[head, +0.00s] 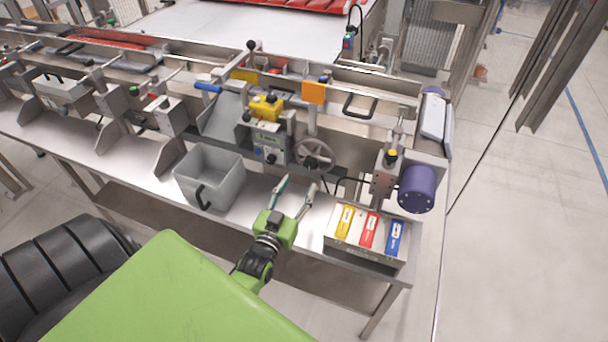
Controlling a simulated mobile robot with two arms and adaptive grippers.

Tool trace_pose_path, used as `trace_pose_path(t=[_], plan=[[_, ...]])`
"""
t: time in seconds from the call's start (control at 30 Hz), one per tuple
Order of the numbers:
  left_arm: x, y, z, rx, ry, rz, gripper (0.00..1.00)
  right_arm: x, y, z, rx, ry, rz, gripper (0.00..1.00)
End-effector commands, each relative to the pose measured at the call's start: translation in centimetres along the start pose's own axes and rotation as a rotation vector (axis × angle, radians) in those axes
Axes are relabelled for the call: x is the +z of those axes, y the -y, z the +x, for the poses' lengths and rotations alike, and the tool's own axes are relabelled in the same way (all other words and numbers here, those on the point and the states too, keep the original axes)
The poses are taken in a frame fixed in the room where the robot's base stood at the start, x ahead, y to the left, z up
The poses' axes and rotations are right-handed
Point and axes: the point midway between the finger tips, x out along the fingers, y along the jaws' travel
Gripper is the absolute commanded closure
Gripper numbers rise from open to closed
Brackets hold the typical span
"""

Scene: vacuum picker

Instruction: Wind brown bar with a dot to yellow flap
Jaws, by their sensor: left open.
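My left gripper (296,188) is open and empty, its two fingers spread and pointing at the machine. It is in front of and below a grey-brown handwheel (314,154), apart from it as far as I can tell. A yellow label plate (345,221) sits beside a red and a blue one on a box to the right of the gripper. A yellow piece (245,75) and an orange plate (313,93) show on the rail above. I cannot make out a brown bar with a dot. My right gripper is not in view.
A grey open bin (210,178) stands left of my gripper on the steel bench. A control box (270,142) with a yellow top is behind the gripper. A purple motor (416,189) is at the right end.

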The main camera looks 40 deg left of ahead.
Motion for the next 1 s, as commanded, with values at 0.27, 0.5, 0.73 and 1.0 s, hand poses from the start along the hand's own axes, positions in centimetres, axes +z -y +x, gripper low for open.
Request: trace_pose_path(t=[0.27, 0.5, 0.73, 1.0], plan=[[-0.1, 0.0, -3.3, 0.000, -0.001, -0.001, 0.53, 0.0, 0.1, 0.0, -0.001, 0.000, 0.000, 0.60], [-0.1, 0.0, -3.5, 0.000, -0.003, -0.001, 0.53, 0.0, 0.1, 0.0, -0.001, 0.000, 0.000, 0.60], [-0.1, 0.0, -3.5, 0.000, -0.002, -0.001, 0.53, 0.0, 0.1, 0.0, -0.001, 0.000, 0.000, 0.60], [-0.1, 0.0, -3.5, 0.000, -0.002, -0.001, 0.53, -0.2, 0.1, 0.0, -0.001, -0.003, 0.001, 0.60]])
